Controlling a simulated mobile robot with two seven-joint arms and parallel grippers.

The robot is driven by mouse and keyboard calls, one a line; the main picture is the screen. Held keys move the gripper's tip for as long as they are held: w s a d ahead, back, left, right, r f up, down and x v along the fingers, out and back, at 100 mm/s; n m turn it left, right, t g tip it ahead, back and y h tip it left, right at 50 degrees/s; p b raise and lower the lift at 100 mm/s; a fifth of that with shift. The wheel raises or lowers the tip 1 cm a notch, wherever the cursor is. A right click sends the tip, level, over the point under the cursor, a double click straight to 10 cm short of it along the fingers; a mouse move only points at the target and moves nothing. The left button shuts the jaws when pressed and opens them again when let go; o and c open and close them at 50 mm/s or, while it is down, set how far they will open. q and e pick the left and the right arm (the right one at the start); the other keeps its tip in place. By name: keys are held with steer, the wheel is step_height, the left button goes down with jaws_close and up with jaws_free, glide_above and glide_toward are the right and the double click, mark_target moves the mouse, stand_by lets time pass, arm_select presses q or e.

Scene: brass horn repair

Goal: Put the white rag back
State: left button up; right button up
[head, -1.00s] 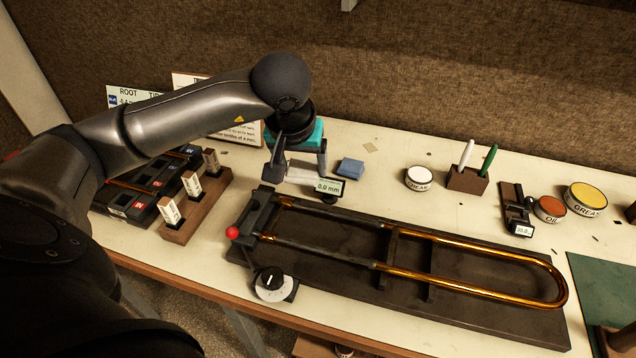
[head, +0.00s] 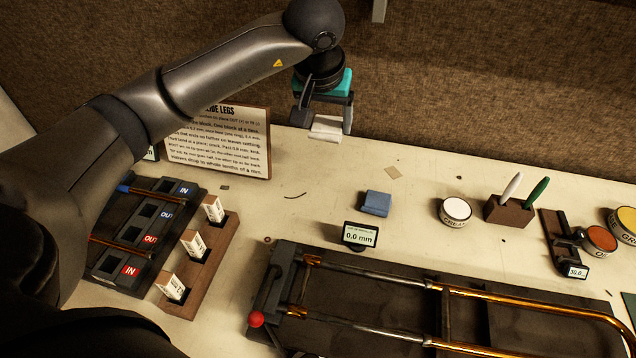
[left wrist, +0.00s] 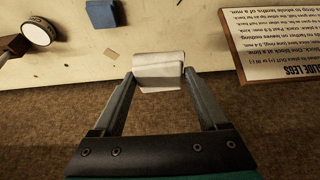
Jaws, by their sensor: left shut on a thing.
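The white rag (head: 326,128) is a small folded cloth, held between the fingers of my left gripper (head: 322,118). My left gripper is shut on it, near the back edge of the bench. In the left wrist view, the rag (left wrist: 158,68) sits between the fingertips, overlapping the line where bench top meets brown wall. It looks raised off the bench, but its exact height is unclear. A blue folded cloth (head: 376,203) lies on the bench, in front and to the right of the rag. My right gripper is not in view.
An instruction board (head: 222,140) stands behind the slotted black tray (head: 125,250) and wooden block holder (head: 222,245). A small gauge display (head: 359,236) stands behind the fixture with brass tubes (head: 400,320). A cream jar (head: 455,212) and pen holder (head: 508,211) are right.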

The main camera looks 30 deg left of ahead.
mark_target(326, 140)
arm_select(q)
steer(key=f, duration=0.5)
steer(key=shift+s+d+f, duration=0.1)
steer(key=shift+s+d, duration=0.1)
step_height(326, 140, down, 8)
steer(key=shift+r+b, duration=0.25)
steer(key=shift+b, duration=0.15)
steer(key=shift+w+f, duration=0.1)
steer(key=shift+f, duration=0.8)
step_height(326, 140, down, 3)
steer(key=shift+f, duration=0.2)
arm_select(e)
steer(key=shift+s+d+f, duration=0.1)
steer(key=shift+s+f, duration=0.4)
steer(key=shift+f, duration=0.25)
arm_select(q)
steer(key=shift+b, duration=0.3)
steer(key=shift+f, duration=0.1)
steer(key=o, duration=1.2)
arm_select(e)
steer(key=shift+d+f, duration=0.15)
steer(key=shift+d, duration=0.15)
